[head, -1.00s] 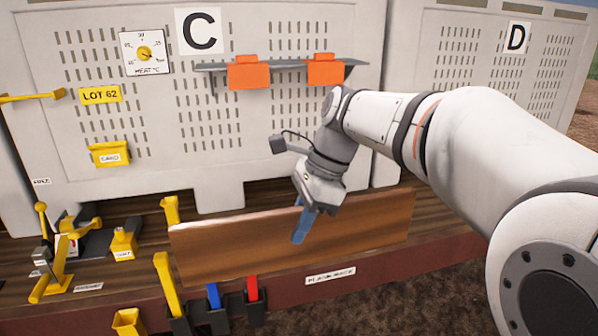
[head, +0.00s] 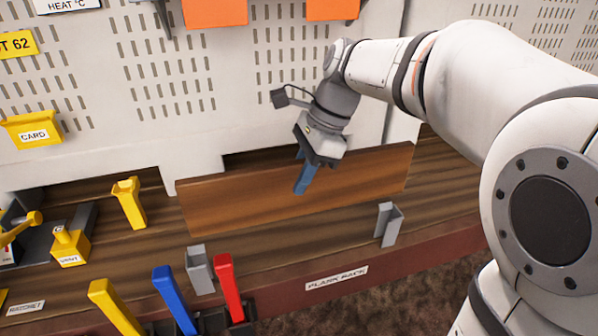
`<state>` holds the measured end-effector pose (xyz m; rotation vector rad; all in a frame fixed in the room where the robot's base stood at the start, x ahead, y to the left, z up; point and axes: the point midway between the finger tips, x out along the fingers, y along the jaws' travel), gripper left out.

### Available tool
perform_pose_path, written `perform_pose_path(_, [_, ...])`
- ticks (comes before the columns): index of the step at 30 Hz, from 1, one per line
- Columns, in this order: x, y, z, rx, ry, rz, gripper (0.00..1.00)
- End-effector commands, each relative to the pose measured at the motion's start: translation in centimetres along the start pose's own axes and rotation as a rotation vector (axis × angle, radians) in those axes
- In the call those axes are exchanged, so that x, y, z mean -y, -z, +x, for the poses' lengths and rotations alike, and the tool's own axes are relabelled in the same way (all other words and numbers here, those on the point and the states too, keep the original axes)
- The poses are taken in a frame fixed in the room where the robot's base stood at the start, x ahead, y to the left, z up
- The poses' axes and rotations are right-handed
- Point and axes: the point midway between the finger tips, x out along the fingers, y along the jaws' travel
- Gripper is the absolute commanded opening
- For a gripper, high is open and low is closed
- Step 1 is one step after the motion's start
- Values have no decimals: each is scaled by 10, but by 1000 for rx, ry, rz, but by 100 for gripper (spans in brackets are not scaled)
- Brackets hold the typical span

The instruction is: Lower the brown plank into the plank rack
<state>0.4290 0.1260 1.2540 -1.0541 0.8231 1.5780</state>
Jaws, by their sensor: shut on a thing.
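The brown plank (head: 240,203) is a long board standing on its long edge, slanting slightly up to the right in the head view. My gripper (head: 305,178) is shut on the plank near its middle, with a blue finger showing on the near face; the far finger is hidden. The plank rack shows as two grey upright brackets on the deck's front edge, a left one (head: 200,270) and a right one (head: 388,224), above the label PLANK RACK. The plank is behind both brackets in the picture and apart from them. Its height above the deck is unclear.
A yellow post (head: 129,203) is near the plank's left end. A yellow CARD box (head: 33,130) hangs on the pale perforated wall behind.

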Motion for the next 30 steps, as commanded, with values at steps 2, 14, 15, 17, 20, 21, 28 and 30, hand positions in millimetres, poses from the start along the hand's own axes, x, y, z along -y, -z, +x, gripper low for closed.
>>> perform_pose_path(2, [0,-1,6,0,-1,-8,0])
perform_pose_path(14, [-1,-3,23,0,-9,-28,0])
perform_pose_path(15, [-1,-4,23,0,-10,-28,0])
perform_pose_path(17, [-1,-4,22,1,-11,-28,0])
perform_pose_path(20, [-1,-6,21,2,-13,-28,0])
perform_pose_path(21, [-1,-6,21,2,-13,-28,0])
perform_pose_path(28, [-1,-3,31,2,-10,-30,0])
perform_pose_path(30, [-1,-2,34,2,-10,-30,0])
